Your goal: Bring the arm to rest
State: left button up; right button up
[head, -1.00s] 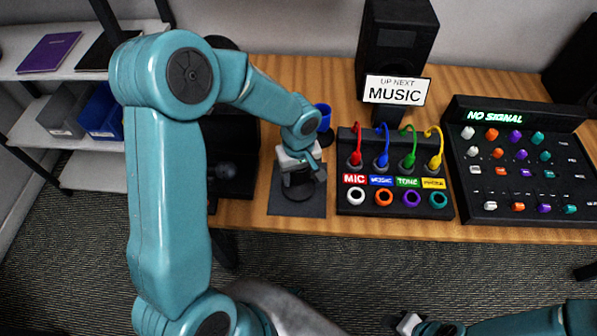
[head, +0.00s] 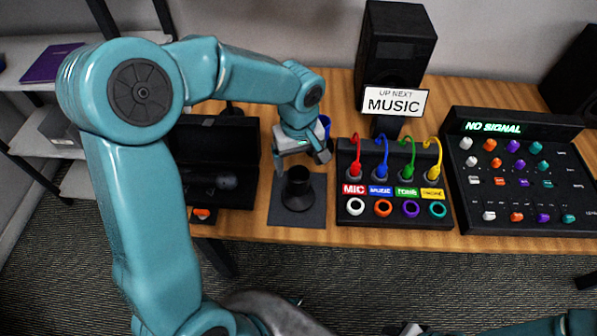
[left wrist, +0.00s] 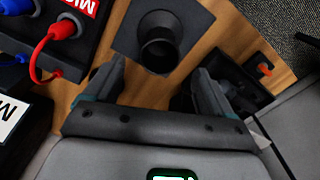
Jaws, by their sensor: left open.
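My left gripper (head: 302,162) is open and empty. In the head view it hangs just behind and above a black round holder (head: 298,190) on a dark square mat (head: 314,214). In the left wrist view the open fingers (left wrist: 160,85) point toward the holder (left wrist: 160,40), with a gap between. My left arm arches in from the left. Only a sliver of my right gripper (head: 405,329) shows at the bottom edge, and its jaws cannot be read.
A patch box (head: 346,216) with red, blue, green and yellow cables stands right of the mat. A mixer (head: 535,219) is farther right. An open black case (head: 240,190) lies left.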

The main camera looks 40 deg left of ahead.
pick_arm(q)
jog(key=shift+r, duration=1)
